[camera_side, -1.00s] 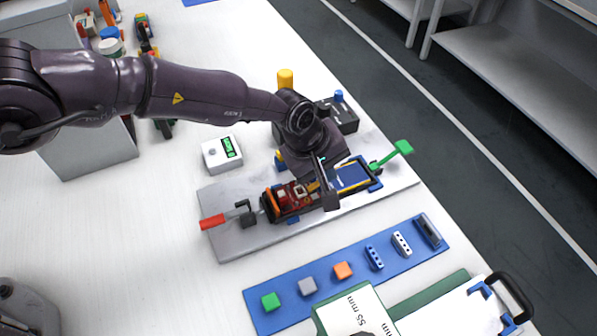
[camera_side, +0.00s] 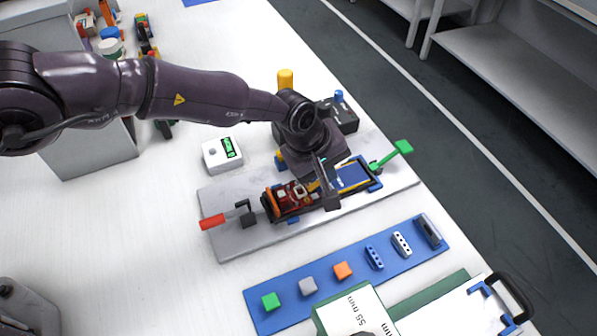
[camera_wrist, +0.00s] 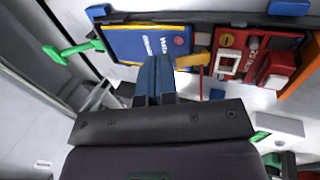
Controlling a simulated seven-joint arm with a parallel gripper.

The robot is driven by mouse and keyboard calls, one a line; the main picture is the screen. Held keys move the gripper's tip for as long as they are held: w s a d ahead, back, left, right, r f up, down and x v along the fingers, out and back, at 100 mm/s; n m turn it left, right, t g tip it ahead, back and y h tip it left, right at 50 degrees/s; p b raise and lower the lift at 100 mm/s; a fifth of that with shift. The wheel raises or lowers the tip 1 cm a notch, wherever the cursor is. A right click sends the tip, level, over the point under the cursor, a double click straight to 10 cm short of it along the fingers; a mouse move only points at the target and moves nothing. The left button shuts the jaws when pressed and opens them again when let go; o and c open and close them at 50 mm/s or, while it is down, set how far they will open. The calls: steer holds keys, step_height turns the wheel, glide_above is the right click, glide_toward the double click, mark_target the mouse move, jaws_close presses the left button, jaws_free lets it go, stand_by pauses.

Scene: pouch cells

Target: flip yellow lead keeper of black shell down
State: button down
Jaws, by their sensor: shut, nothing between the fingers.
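The black shell (camera_side: 292,216) lies on the grey plate (camera_side: 240,236); its rim also shows in the wrist view (camera_wrist: 190,17). A blue pouch cell with yellow edges (camera_side: 351,176) lies in its right part and also shows in the wrist view (camera_wrist: 150,43). A yellow piece, apparently the lead keeper (camera_wrist: 190,61), sits between the cell and the red circuit part (camera_wrist: 258,55); whether it is up or down is unclear. My gripper (camera_wrist: 154,62) is shut and empty, its fingertips over the cell's edge beside the yellow piece. Contact cannot be told.
A red-handled clamp (camera_side: 213,221) and a green-handled clamp (camera_side: 403,147) stand at the plate's ends. A white meter (camera_side: 222,153) is behind. A blue strip (camera_side: 325,287) with small blocks lies in front. Bare white table is at the left.

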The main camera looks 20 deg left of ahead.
mark_target(307, 187)
stand_by(0.5)
steer(key=shift+s+a+f, duration=0.25)
steer(key=shift+s+a, duration=0.15)
steer(key=shift+a, duration=0.05)
steer(key=shift+s+a+f, duration=0.25)
steer(key=shift+f, duration=0.05)
step_height(307, 187, up, 14)
steer(key=s+a, duration=0.1)
steer(key=shift+s+r, duration=0.15)
steer(key=shift+r, duration=0.1)
steer(key=shift+a, duration=0.1)
stand_by(0.5)
